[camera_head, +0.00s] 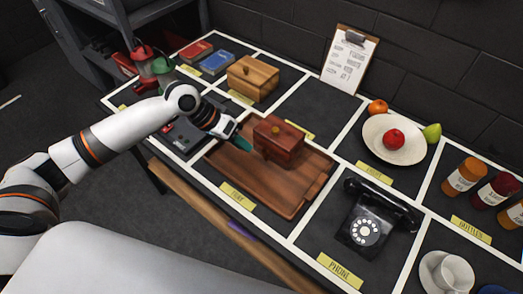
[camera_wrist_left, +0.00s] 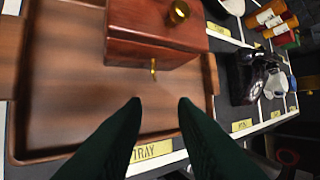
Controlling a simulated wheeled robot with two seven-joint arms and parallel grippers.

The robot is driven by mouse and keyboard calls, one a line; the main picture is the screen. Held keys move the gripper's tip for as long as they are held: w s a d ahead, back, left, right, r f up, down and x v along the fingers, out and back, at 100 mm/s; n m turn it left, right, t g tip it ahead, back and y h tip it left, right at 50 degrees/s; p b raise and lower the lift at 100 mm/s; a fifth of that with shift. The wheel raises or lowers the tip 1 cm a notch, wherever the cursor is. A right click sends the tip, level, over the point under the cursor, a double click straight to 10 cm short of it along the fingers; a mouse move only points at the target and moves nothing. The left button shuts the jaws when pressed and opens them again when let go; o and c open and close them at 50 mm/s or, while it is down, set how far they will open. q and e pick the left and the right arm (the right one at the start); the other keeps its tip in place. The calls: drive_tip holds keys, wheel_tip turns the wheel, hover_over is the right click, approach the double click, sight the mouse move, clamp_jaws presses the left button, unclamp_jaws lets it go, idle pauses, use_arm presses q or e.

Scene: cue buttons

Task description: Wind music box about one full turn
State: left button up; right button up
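The music box appears to be a reddish-brown wooden box (camera_head: 278,141) on a wooden tray (camera_head: 285,190). In the left wrist view the box (camera_wrist_left: 150,45) has a round brass knob (camera_wrist_left: 179,12) on top and a small brass key (camera_wrist_left: 153,68) sticking out of its side. My left gripper (camera_head: 243,145) is just left of the box in the head view. In the left wrist view its dark green fingers (camera_wrist_left: 158,103) are spread apart with nothing between them. The key lies beyond the fingertips, roughly centred between them, apart from both. My right gripper is not in view.
A lighter wooden box (camera_head: 252,79) stands behind. A black telephone (camera_head: 372,222), a fruit plate (camera_head: 394,139) and bottles (camera_head: 465,175) stand to the right. A dark device (camera_head: 183,137) lies under my left forearm. The tray's front part is bare.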

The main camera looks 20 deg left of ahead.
sight(262, 151)
use_arm(q)
drive_tip(key=shift+n, duration=0.5)
drive_tip(key=w+d+f, duration=0.1)
drive_tip(key=f, duration=0.1)
drive_tip(key=w+d+f+p, duration=0.1)
drive_tip(key=d+f, duration=0.1)
drive_tip(key=w+d+f, duration=0.1)
drive_tip(key=w+f, duration=0.1)
drive_tip(key=f, duration=0.1)
drive_tip(key=shift+d, duration=0.35)
drive_tip(key=shift+s, duration=0.1)
drive_tip(key=shift+c, duration=0.5)
clamp_jaws()
